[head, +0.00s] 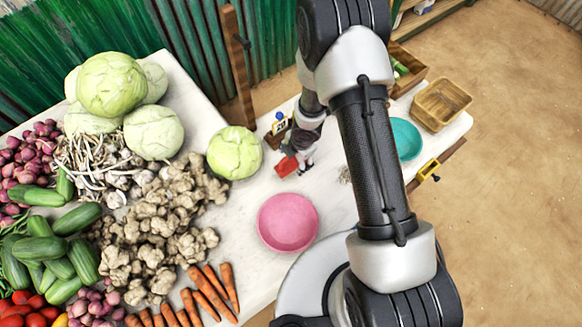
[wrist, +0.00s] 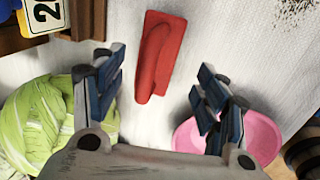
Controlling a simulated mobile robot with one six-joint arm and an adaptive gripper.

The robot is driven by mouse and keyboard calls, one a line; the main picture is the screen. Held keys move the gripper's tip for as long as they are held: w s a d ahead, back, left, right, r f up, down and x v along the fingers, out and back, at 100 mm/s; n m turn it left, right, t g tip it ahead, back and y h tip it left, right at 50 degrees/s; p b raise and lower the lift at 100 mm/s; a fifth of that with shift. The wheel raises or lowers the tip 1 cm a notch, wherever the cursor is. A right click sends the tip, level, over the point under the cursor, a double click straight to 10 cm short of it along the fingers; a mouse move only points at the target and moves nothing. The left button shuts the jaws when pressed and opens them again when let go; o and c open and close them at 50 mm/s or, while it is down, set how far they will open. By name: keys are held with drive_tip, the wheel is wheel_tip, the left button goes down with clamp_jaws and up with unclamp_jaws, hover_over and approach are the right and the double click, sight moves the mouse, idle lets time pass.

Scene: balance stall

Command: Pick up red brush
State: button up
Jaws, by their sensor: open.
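The red brush (wrist: 159,56) lies on the white table top in the wrist view, between and just beyond my open fingers. In the head view the red brush (head: 287,167) shows beside my gripper (head: 303,160), partly hidden by it. My gripper (wrist: 152,98) is open and empty, one finger on each side of the brush's near end in the picture. I cannot tell the height of the fingers above the table.
A pink bowl (head: 287,222) and a cabbage (head: 234,153) stand near the brush. A yellow number sign (wrist: 42,12) stands close by. A teal bowl (head: 406,139) and wooden basket (head: 441,103) are at right. Vegetables crowd the left.

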sight(292, 164)
drive_tip(key=f+b, duration=0.1)
drive_tip(key=f, duration=0.1)
drive_tip(key=f+b, duration=0.1)
drive_tip(key=f, duration=0.1)
drive_tip(key=w+a+f+b, duration=0.1)
drive_tip(key=shift+w+f, duration=0.1)
drive_tip(key=shift+f, duration=0.3)
drive_tip(key=shift+r, duration=0.15)
drive_tip(key=shift+d, duration=0.1)
drive_tip(key=shift+c, duration=0.3)
drive_tip(key=c, duration=1.1)
